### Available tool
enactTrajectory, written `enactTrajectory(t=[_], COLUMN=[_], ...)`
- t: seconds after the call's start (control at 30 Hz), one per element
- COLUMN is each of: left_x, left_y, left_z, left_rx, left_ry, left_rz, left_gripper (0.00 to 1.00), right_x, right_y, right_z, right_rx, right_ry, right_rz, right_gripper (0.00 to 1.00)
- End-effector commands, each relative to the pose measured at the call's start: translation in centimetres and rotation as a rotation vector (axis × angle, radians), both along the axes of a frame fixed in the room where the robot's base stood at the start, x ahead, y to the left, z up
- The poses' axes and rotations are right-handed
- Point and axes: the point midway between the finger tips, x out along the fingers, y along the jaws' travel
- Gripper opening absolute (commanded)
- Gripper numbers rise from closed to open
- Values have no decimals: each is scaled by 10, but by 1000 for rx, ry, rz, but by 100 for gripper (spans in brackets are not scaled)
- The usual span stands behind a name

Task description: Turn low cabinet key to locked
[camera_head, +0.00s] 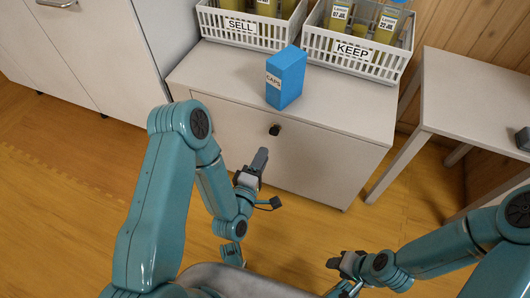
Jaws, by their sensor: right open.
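The low cabinet (330,150) is pale, with a white top and a plain front. A small dark key (274,130) sticks out of its front, near the upper middle. Its exact turn is too small to read. My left gripper (259,162) is in front of the cabinet, just below and left of the key and apart from it in the picture. Whether its fingers are open or shut does not show clearly. My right gripper (345,274) is low at the bottom of the view, open, well away from the key.
A blue CAPS box (287,80) stands on the cabinet top. Behind it are a SELL basket (242,32) and a KEEP basket (352,55) with jars. A white table (480,95) stands right, a tall cabinet (100,50) left. The wooden floor between is clear.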

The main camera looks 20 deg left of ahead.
Motion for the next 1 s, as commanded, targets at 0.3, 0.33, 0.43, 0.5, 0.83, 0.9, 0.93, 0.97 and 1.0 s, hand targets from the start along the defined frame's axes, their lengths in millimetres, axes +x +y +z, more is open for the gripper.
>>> enactTrajectory(t=[0.3, 0.33, 0.43, 0.5, 0.83, 0.9, 0.93, 0.97, 1.0], left_x=[23, 26, 34, 40, 66, 71, 71, 71, 71], left_y=[0, 0, 0, 0, -2, -2, -2, -2, -2], left_z=[2, 2, 2, 2, 2, 2, 1, 1, 1], left_rx=[1, 1, 1, 0, 1, 0, 0, 0, 0], left_ry=[-3, -2, -2, -3, -3, -2, 0, 0, 0], left_rz=[-2, -3, -3, -2, -4, -4, -4, -4, -4], left_gripper=[27, 27, 27, 27, 27, 27, 27, 27, 27], right_x=[-1, -1, -1, -1, -1, -1, -1, -1, -1], right_y=[1, 1, 1, 1, 1, 1, 1, 1, 1], right_z=[4, 4, 5, 5, 6, 6, 6, 6, 5], right_rx=[0, 0, 0, 0, 1, 1, 1, 1, 1], right_ry=[1, 1, 2, 2, 2, 2, 2, 2, 2], right_rz=[3, 3, 4, 4, 5, 5, 5, 5, 5], right_gripper=[43, 43, 43, 43, 43, 43, 43, 43, 43])
